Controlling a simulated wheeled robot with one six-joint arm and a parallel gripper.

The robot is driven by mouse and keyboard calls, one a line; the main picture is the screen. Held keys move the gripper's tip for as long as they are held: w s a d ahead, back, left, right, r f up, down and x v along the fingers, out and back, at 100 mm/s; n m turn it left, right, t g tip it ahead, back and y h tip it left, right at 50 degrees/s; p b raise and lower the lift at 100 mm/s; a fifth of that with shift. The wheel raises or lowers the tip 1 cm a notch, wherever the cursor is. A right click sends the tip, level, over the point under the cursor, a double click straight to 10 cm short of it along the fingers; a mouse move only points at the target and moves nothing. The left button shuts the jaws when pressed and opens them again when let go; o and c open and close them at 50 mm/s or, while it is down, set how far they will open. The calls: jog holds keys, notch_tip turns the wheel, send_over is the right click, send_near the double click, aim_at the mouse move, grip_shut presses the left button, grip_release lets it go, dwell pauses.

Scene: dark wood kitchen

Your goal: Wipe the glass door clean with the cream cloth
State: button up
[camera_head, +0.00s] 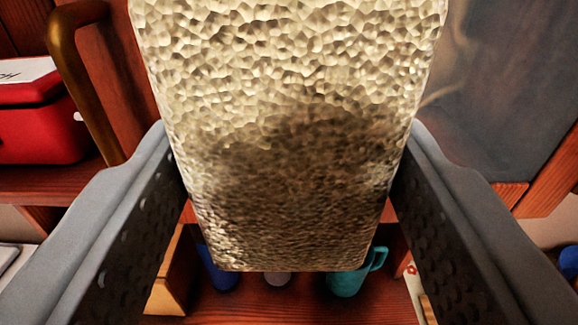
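The cream cloth (290,60) is a thick, textured block that fills the upper middle of the view. Its lower part is in dark shadow. My gripper (288,185) has one grey finger on each side of the cloth, both against its edges, and holds it. The glass door (500,90) shows at the upper right as a dark, smoky pane in a reddish wood frame, with faint light streaks on it. The cloth hides its left part, and I cannot tell whether the cloth touches the glass.
A curved brass handle (82,80) stands at the upper left. A red box (40,120) sits on a wooden shelf behind it. Below the cloth, a teal mug (348,283) and a blue mug (217,272) stand on a lower shelf.

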aim_at(460, 71)
jog(key=shift+w, duration=2.4)
jog(key=shift+w, duration=1)
jog(key=shift+d, duration=5.3)
jog(key=shift+a, duration=0.15)
jog(key=shift+w+a+f, duration=0.1)
jog(key=shift+w+a, duration=0.1)
jog(key=shift+a, duration=1.55)
